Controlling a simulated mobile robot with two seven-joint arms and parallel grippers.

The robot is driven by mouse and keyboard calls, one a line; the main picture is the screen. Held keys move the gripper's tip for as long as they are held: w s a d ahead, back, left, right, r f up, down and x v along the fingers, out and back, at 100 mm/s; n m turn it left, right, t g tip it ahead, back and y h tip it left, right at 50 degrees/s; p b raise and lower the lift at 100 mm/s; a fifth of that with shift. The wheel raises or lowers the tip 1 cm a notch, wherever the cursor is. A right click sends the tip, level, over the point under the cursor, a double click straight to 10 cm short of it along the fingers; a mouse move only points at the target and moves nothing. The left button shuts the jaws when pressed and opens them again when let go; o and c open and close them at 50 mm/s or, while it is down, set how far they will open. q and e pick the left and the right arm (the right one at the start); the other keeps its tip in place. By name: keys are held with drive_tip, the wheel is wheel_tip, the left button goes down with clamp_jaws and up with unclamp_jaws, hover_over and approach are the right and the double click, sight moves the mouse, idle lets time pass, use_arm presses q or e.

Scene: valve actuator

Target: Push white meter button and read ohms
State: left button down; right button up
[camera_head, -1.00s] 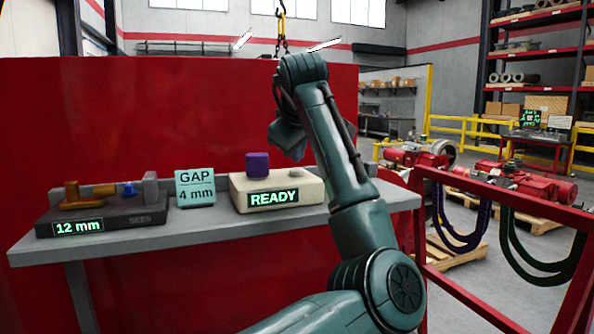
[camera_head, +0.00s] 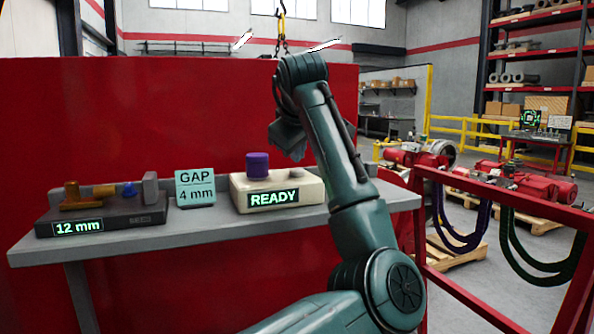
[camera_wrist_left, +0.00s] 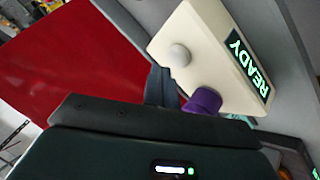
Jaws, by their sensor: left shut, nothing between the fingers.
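The cream meter box (camera_head: 305,189) stands on the grey shelf with a lit READY display (camera_head: 273,198). A purple cylinder (camera_head: 257,165) stands on its left part. The round white button (camera_wrist_left: 180,55) shows on the meter's top in the left wrist view, beside the purple cylinder (camera_wrist_left: 203,101). My left gripper (camera_head: 288,140) is shut and empty, above and behind the meter in the head view. In the left wrist view its dark fingers (camera_wrist_left: 162,85) are close to the meter's edge, apart from the button as far as I can see. No ohms reading shows. My right gripper is not in view.
Left on the shelf (camera_head: 225,222) are a "GAP 4 mm" sign (camera_head: 195,188) and a dark fixture (camera_head: 115,219) reading 12 mm, with orange and blue parts. A red panel (camera_head: 150,110) stands behind. A red frame (camera_head: 500,225) with hanging hoses is at the right.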

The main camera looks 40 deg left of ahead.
sight(298, 171)
use_arm(q)
drive_tip(key=shift+f, duration=0.15)
idle(0.3)
drive_tip(key=shift+f, duration=0.3)
drive_tip(key=shift+f, duration=0.5)
idle(0.6)
drive_tip(key=shift+r, duration=0.1)
drive_tip(key=shift+r+p, duration=0.85)
drive_tip(key=shift+r, duration=2.5)
